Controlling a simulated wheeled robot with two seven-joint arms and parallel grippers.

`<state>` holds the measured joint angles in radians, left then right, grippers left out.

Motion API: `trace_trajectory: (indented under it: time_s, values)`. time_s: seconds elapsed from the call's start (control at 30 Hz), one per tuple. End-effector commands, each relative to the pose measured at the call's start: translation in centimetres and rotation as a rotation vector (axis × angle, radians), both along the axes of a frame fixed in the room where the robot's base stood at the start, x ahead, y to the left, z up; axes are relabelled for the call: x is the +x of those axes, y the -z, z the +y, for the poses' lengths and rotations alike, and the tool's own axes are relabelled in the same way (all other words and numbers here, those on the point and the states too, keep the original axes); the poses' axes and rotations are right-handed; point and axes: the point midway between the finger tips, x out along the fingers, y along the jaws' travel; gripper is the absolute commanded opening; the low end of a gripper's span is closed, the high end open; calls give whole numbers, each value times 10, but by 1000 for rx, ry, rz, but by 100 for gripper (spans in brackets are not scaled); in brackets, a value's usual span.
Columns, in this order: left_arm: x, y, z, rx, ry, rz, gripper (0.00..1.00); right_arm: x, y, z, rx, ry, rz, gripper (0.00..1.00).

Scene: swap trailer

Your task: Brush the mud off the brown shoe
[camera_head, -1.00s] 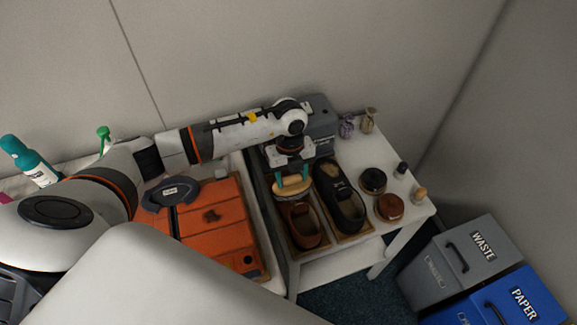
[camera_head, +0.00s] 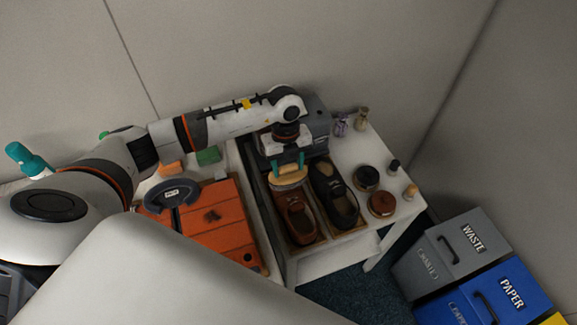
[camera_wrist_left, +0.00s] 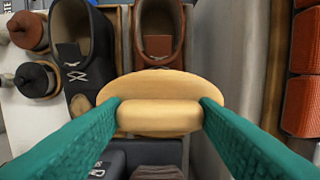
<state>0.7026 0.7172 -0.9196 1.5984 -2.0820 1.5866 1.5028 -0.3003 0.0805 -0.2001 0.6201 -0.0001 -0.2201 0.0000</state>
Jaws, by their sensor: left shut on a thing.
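The brown shoe (camera_head: 297,219) stands on a tray on the white table in the head view, left of a black shoe (camera_head: 335,195). It also shows in the left wrist view (camera_wrist_left: 159,47). My left gripper (camera_head: 288,168) is shut on a wooden brush (camera_head: 289,180) with a pale oval back. The brush is at the far end of the brown shoe and hides that part of it; I cannot tell whether it touches. In the left wrist view the green fingers clamp the handle of the brush (camera_wrist_left: 158,118). No mud can be made out. My right gripper is not in view.
Round tins, one black (camera_head: 366,178) and one brown (camera_head: 382,204), stand right of the shoes. A grey box (camera_head: 308,130) stands behind my gripper. An orange toolbox-like thing (camera_head: 222,232) lies left. Waste (camera_head: 462,248) and paper (camera_head: 505,292) bins stand right.

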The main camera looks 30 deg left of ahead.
Motion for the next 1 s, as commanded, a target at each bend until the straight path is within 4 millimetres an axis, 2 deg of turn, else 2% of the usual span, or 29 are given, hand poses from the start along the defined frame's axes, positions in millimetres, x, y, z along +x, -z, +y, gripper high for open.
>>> trace_trajectory:
  time_s: [0.03, 0.37, 0.73, 1.0]
  values:
    - [0, -5, 0, 0, 0, -1, 36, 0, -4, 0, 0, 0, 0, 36]
    - [1, -6, 1, 0, -1, -3, 36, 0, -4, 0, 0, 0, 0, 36]
    - [3, -35, 3, 1, -1, -3, 36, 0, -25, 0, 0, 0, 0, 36]
    - [3, -35, 3, 1, -1, -3, 36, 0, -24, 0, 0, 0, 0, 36]
